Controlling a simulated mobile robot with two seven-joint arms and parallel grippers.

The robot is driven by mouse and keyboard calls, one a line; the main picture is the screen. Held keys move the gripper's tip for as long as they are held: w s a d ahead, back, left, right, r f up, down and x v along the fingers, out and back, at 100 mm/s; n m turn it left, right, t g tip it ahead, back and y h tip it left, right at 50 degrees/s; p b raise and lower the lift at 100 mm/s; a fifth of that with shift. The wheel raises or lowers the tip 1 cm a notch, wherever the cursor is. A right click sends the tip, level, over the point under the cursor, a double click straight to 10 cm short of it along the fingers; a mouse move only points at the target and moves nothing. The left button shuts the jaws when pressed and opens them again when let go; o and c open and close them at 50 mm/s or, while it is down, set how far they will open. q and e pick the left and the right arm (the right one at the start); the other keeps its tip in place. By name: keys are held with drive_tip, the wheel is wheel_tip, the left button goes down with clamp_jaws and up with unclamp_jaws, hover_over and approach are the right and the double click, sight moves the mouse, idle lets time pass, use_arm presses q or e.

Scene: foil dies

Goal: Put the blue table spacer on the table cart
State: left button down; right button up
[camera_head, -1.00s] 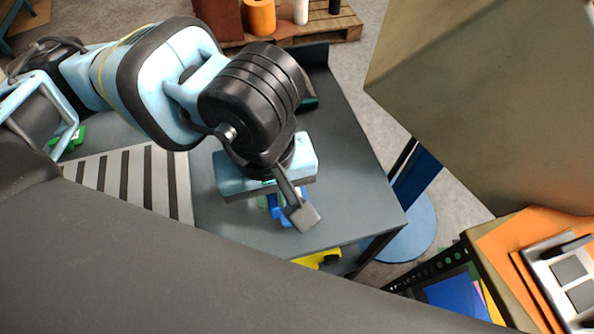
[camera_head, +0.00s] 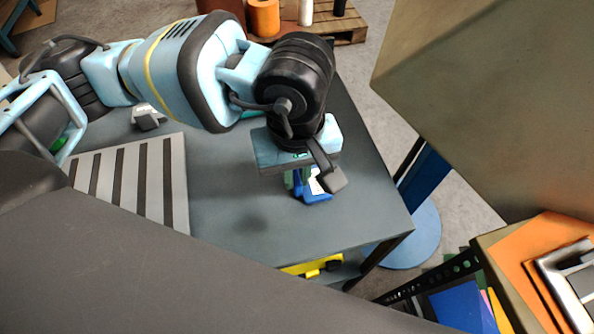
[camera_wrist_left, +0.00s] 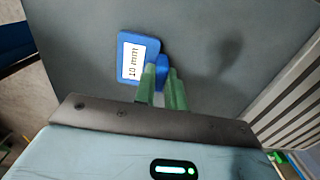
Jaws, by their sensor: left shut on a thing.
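In the head view the blue spacer (camera_head: 318,193) shows below my left gripper (camera_head: 299,182), partly hidden by the wrist. A dark shadow lies apart from it on the grey tabletop (camera_head: 225,190), so the spacer appears held above the surface. I cannot tell for sure whether this grey table is the table cart. My right gripper is out of view.
A striped grey plate (camera_head: 140,180) lies on the tabletop at left, with a small grey block (camera_head: 147,117) behind it. A yellow object (camera_head: 315,267) sits below the front edge. A large beige box shape (camera_head: 490,90) stands at right. The tabletop's front middle is clear.

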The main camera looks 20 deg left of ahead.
sight(297, 177)
use_arm(q)
drive_tip(key=shift+f, duration=0.15)
drive_tip(key=c, duration=1.5)
unclamp_jaws()
drive_tip(key=shift+o, duration=0.2)
drive_tip(key=shift+r, duration=0.2)
wheel_tip(297, 177, up, 12)
